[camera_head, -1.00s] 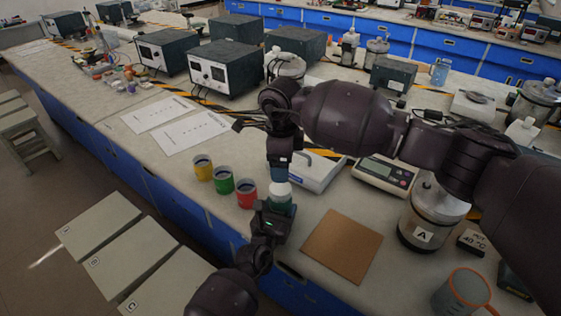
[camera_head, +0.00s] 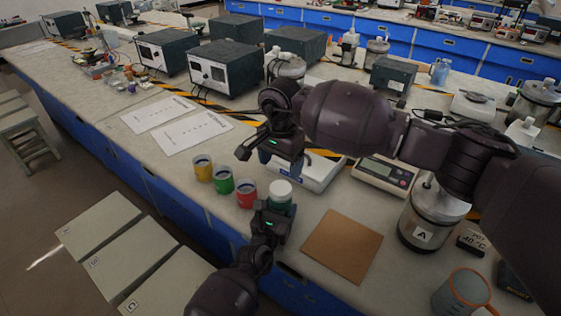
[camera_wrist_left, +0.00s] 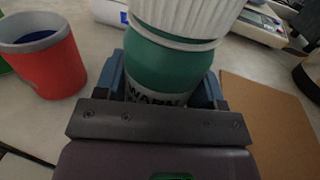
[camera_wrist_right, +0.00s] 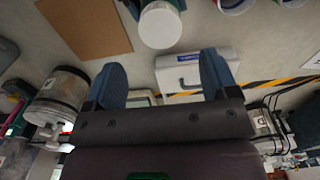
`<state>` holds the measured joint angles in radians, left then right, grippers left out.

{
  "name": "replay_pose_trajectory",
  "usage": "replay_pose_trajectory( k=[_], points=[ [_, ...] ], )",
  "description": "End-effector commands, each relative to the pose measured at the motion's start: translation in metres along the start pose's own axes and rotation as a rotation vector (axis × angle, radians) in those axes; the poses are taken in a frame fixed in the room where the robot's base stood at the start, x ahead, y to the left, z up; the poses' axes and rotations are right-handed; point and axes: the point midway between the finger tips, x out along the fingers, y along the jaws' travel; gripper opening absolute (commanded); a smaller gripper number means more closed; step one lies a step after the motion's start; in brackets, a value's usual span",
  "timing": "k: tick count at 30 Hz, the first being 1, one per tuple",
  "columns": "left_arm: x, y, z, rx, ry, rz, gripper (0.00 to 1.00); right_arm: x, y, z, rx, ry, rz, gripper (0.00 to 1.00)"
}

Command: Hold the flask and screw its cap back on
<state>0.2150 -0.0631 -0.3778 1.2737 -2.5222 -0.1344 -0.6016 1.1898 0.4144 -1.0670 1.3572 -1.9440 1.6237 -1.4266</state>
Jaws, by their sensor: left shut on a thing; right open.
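The green flask (camera_head: 279,208) stands upright with the white cap (camera_head: 281,189) on its top. How tightly the cap sits cannot be told. My left gripper (camera_head: 272,212) is shut on the flask body; the left wrist view shows the green body (camera_wrist_left: 170,68) between its fingers and the ribbed cap (camera_wrist_left: 187,18) above. My right gripper (camera_head: 284,160) is open and empty, behind and above the cap in the head view. In the right wrist view, the cap (camera_wrist_right: 160,25) lies beyond the open fingers, clear of both.
Yellow (camera_head: 203,168), green (camera_head: 223,180) and red (camera_head: 246,194) cups stand left of the flask. A brown board (camera_head: 343,246) lies to its right. A white device (camera_head: 318,174), a scale (camera_head: 385,174) and a jar marked A (camera_head: 430,222) stand behind and right.

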Motion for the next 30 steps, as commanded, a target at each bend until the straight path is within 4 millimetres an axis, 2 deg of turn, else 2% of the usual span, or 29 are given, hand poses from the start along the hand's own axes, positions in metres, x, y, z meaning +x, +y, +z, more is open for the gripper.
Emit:
replay_pose_trajectory(
  k=[11, 14, 24, 30],
  points=[
    [0.000, 0.000, 0.000, 0.000, 0.000, 0.000, 0.00, 0.004, 0.000, 0.000, 0.001, -0.001, 0.001, 0.80],
    [0.000, 0.000, 0.000, 0.000, 0.000, 0.000, 0.00, 0.012, 0.000, 0.000, 0.002, -0.002, 0.002, 0.80],
    [0.000, 0.000, 0.000, 0.000, 0.000, 0.000, 0.00, 0.058, 0.000, 0.001, 0.003, -0.002, 0.001, 0.80],
    [0.000, 0.000, 0.000, 0.000, 0.000, 0.000, 0.00, 0.075, 0.000, 0.000, 0.003, 0.000, 0.001, 0.80]
  ],
)
